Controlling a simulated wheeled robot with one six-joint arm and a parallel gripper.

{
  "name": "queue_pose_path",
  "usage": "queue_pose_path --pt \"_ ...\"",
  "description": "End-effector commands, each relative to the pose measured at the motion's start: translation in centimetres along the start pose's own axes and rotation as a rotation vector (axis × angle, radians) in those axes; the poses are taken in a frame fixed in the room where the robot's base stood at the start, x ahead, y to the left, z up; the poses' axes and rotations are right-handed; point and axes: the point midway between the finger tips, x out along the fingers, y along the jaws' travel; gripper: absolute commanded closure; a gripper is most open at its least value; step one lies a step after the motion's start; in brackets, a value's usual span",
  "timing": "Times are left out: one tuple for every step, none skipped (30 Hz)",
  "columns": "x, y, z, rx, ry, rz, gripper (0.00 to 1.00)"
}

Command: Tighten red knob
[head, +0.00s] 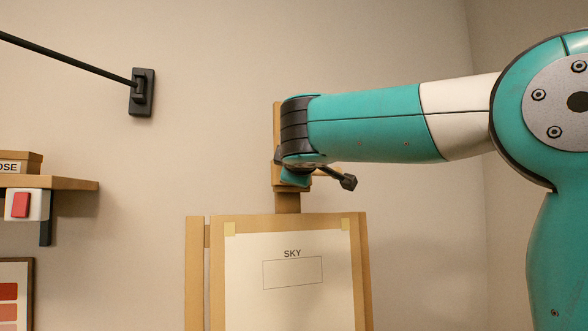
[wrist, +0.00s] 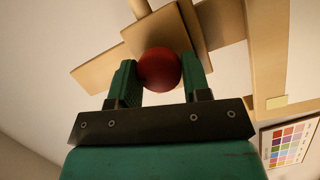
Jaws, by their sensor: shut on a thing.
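The red knob (wrist: 158,69) is round and sits against a wooden block of the easel in the wrist view. My gripper (wrist: 160,60) has its two green fingers on either side of the knob and is shut on it. In the head view the easel (head: 194,265) stands against the wall, with my arm reaching to its mast from the right. The knob and my fingertips are hidden there behind the end of my arm.
A sheet marked SKY (head: 290,297) is taped to the easel's board below my wrist. A black handle (head: 348,182) juts out beside the mast. A shelf (head: 60,183) with a box (head: 22,162) is at left. A colour chart (wrist: 288,144) shows in the wrist view.

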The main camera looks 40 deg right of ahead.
Motion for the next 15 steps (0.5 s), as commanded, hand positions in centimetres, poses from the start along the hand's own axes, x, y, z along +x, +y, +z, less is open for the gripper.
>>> queue_pose_path --pt "-0.06 0.25 -0.21 -0.016 0.01 0.013 0.8" --pt "-0.06 0.26 -0.21 -0.026 0.011 0.017 0.8" --pt "-0.06 0.27 -0.21 -0.038 0.012 0.021 0.8" --pt "-0.06 0.27 -0.21 -0.046 0.013 0.023 0.8" --pt "-0.06 0.28 -0.22 -0.054 0.014 0.025 0.8" --pt "-0.06 0.28 -0.22 -0.061 0.015 0.028 0.8" --pt "-0.06 0.29 -0.22 -0.066 0.015 0.029 0.8" --pt "-0.06 0.3 -0.22 -0.07 0.016 0.031 0.8" --pt "-0.06 0.31 -0.23 -0.075 0.016 0.033 0.8" --pt "-0.06 0.31 -0.23 -0.078 0.017 0.034 0.8" --pt "-0.07 0.32 -0.23 -0.08 0.017 0.034 0.8" --pt "-0.07 0.33 -0.24 -0.082 0.017 0.035 0.8" --pt "-0.07 0.33 -0.24 -0.083 0.018 0.036 0.8" --pt "-0.07 0.34 -0.24 -0.083 0.018 0.036 0.8" --pt "-0.07 0.35 -0.24 -0.083 0.018 0.036 0.8"
